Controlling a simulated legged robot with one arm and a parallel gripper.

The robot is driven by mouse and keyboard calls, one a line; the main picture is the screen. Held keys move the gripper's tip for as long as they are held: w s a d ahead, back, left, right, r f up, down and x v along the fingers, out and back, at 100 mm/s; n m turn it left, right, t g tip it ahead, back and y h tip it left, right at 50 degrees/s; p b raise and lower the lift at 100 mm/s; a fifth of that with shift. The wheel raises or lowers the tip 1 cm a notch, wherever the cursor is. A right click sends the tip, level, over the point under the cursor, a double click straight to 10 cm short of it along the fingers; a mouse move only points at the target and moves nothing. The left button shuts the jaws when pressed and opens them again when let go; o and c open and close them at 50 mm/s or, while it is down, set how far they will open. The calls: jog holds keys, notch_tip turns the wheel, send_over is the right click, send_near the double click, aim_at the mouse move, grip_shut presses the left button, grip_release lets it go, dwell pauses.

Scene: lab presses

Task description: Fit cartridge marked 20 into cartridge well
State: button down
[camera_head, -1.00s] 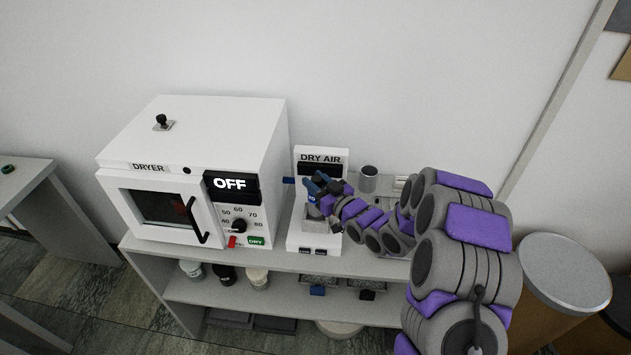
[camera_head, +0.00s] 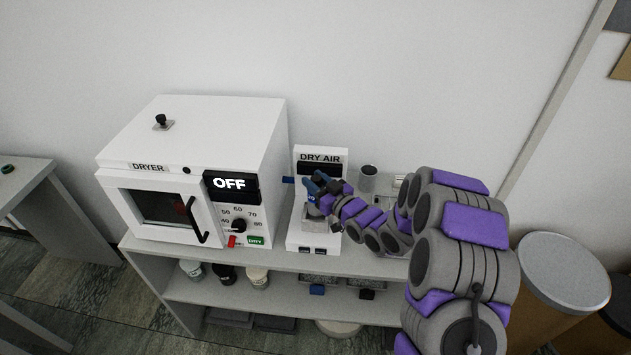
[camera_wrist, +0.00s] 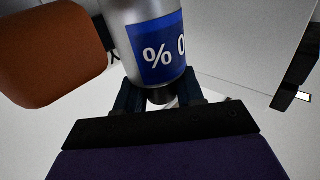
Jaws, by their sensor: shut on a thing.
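A silver cylindrical cartridge with a blue label (camera_wrist: 158,50) fills the top middle of the wrist view. Its label reads "% 0", with the rest out of sight, so I cannot confirm the number 20. My gripper (camera_wrist: 160,98) is shut on the cartridge's narrow dark end. In the head view my gripper (camera_head: 318,186) is over the white DRY AIR unit (camera_head: 300,241), in front of its sign panel. Only a small part of the cartridge with its blue label (camera_head: 312,198) shows there. The cartridge well is not clearly visible; my gripper and arm cover much of the unit.
The white dryer (camera_head: 190,130), reading OFF, stands left of the unit. A grey cup (camera_head: 368,178) stands behind my arm. The shelf (camera_head: 230,296) below holds several jars. A blurred orange-brown rounded block (camera_wrist: 50,55) is close in the wrist view.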

jog(key=shift+f+b, duration=0.5)
jog(key=shift+f, duration=1.4)
jog(key=shift+r, duration=0.15)
dwell(0.4)
jog(key=shift+r+p, duration=0.75)
jog(key=shift+r, duration=0.8)
jog(key=shift+p, duration=0.3)
dwell(0.8)
jog(key=shift+f+b, duration=0.5)
jog(key=shift+f, duration=1.15)
jog(key=c, duration=0.7)
grip_release()
jog(key=shift+f, duration=0.1)
jog(key=shift+o, duration=0.4)
jog(key=shift+s+d, duration=0.1)
